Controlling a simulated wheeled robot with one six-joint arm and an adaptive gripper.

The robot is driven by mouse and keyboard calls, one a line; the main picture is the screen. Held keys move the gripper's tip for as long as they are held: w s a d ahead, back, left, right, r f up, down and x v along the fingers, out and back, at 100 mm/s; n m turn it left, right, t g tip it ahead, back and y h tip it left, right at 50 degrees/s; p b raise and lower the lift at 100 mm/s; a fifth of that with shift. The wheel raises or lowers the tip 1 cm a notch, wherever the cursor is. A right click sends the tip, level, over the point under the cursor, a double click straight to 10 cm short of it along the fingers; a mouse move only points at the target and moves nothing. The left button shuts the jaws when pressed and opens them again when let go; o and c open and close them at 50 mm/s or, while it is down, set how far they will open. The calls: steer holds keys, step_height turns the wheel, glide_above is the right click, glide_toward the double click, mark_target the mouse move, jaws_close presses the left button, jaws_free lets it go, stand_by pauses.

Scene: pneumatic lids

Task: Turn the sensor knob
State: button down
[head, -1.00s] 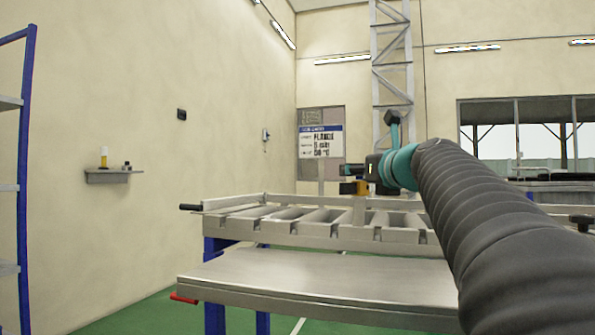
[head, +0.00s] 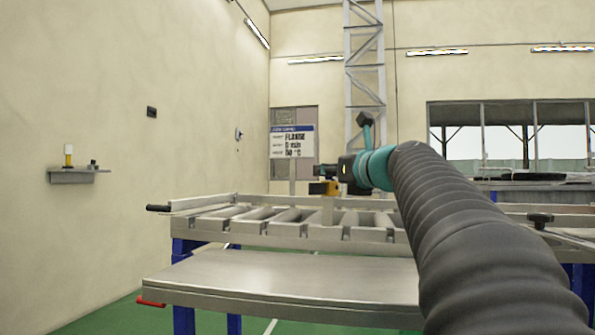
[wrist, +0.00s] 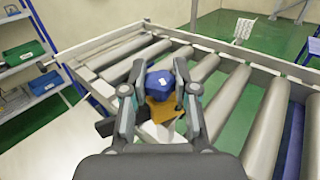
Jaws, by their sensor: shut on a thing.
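The sensor has a blue knob (wrist: 160,82) on an orange-yellow body (wrist: 163,108), at the edge of a roller conveyor in the wrist view. My gripper (wrist: 161,74) has one finger on each side of the blue knob and is shut on it. In the head view, the orange sensor body (head: 325,188) shows small above the conveyor rail, just below my gripper (head: 328,171). The knob itself cannot be made out there. My fingers hide the sides of the knob in the wrist view.
The roller conveyor (head: 262,229) stands behind a bare metal table (head: 285,281) with a red handle (head: 151,304). A sign (head: 292,142) stands behind the conveyor. A wall shelf (head: 72,177) holds small items. Blue-framed shelving (wrist: 28,55) is at left in the wrist view.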

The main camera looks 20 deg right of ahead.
steer(key=y, duration=0.1)
steer(key=n+y+p, duration=0.2)
steer(key=shift+w+d+r+g+y, duration=0.1)
steer(key=shift+d+r+g+y, duration=0.1)
steer(key=shift+r+g+y, duration=0.15)
steer(key=n+g+y+p, duration=0.1)
steer(key=n+y+p, duration=0.2)
steer(key=p, duration=0.1)
steer(key=shift+r+g+y, duration=0.1)
steer(key=shift+g+y, duration=0.25)
steer(key=n+g+y+p, duration=0.2)
steer(key=y+p, duration=0.1)
steer(key=shift+f, duration=0.2)
steer(key=shift+a+f+n+g+y+p, duration=0.15)
steer(key=shift+n+g+y+p, duration=0.25)
steer(key=shift+n+g+y, duration=0.85)
steer(key=shift+g, duration=0.25)
steer(key=c, duration=0.9)
jaws_free()
steer(key=shift+o, duration=0.2)
steer(key=shift+f, duration=0.1)
